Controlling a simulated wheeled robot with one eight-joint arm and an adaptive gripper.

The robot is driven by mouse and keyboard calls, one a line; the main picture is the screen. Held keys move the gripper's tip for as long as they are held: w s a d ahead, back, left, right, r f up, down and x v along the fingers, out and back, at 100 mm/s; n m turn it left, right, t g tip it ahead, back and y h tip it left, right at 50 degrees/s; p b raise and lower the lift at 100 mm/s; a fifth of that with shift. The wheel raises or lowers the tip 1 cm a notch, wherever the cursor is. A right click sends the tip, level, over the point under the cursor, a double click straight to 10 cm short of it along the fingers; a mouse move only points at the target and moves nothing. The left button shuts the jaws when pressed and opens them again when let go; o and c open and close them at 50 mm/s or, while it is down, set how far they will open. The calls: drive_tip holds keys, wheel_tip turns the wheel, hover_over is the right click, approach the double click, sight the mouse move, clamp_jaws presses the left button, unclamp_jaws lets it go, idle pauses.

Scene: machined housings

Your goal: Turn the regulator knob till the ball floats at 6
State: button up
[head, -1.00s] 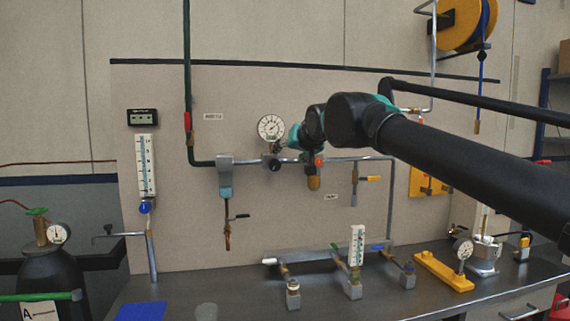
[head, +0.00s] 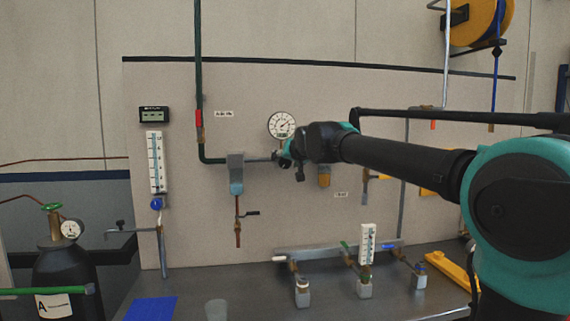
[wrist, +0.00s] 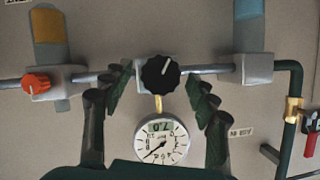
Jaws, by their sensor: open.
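The black fluted regulator knob (wrist: 160,72) sits on the grey horizontal pipe in the wrist view, above a round dial gauge (wrist: 161,141) that appears upside down. My gripper (wrist: 158,86) is open, one finger on each side of the knob, with visible gaps and nothing held. In the head view my gripper (head: 288,162) is at the pipe just below the gauge (head: 281,125) and hides most of the knob. A tall white scaled flow tube (head: 155,162) stands at the left with a blue knob (head: 156,203) below. A smaller scaled tube (head: 367,244) stands on the bench. I cannot make out the ball.
An orange-red knob (wrist: 37,84) is on the same pipe, left of the black one in the wrist view. A grey block with a blue bowl (head: 236,178) is beside my gripper. Short valves (head: 302,290) stand on the bench. A black gas cylinder (head: 62,275) is at left.

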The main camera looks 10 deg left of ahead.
drive_tip(key=shift+x, duration=1)
drive_tip(key=c, duration=1.2)
drive_tip(key=shift+o, duration=0.2)
drive_tip(key=n+t+h, duration=0.1)
drive_tip(key=n+h, duration=0.1)
drive_tip(key=n, duration=0.2)
drive_tip(key=shift+a+h, duration=0.1)
drive_tip(key=shift+h, duration=0.3)
drive_tip(key=n+h, duration=0.1)
drive_tip(key=n, duration=0.1)
drive_tip(key=n+t+h, duration=0.1)
drive_tip(key=n, duration=0.2)
drive_tip(key=shift+t+h, duration=0.3)
drive_tip(key=shift+h, duration=0.1)
